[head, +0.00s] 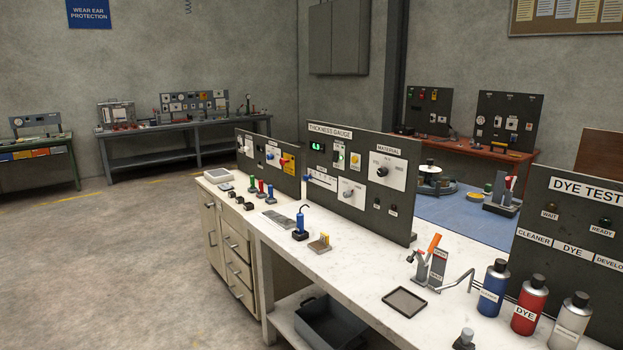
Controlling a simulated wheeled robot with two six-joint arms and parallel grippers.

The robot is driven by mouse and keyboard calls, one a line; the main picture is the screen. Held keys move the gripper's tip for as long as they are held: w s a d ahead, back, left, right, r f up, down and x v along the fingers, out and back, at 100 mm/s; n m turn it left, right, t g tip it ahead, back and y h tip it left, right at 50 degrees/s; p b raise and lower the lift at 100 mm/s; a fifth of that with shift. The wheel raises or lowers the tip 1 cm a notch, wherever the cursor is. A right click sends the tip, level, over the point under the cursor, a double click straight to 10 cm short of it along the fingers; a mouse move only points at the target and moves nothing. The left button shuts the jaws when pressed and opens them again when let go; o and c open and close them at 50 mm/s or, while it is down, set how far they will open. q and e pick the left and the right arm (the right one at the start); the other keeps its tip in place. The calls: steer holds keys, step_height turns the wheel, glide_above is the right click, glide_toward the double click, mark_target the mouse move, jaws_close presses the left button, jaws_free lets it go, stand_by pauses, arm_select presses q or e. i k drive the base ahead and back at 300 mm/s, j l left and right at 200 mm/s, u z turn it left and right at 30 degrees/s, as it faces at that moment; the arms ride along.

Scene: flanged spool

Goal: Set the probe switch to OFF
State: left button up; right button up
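The dark thickness gauge panel (322,205) stands upright on the white bench in the middle of the head view. It carries a lit green display (317,147). Right of the display is a narrow pale switch plate (339,157) with a green spot near its top. Its label and lever position are too small to read, so I cannot tell whether it is the probe switch. A blue-handled probe-like tool (300,222) stands on a dark base in front of the panel. Neither of my grippers is in view.
The white bench top (345,265) has free room in front of the panel. A grey tray (404,301), an orange-handled stand (432,262) and blue, red and grey bottles (529,302) stand at the right. A second panel (268,160) is farther left. Open floor (110,260) lies left.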

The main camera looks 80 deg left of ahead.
mark_target(336, 153)
steer(key=u, duration=2)
steer(key=i+l+u, duration=0.1)
steer(key=u, duration=0.75)
steer(key=i+l, duration=0.25)
steer(key=l, duration=0.2)
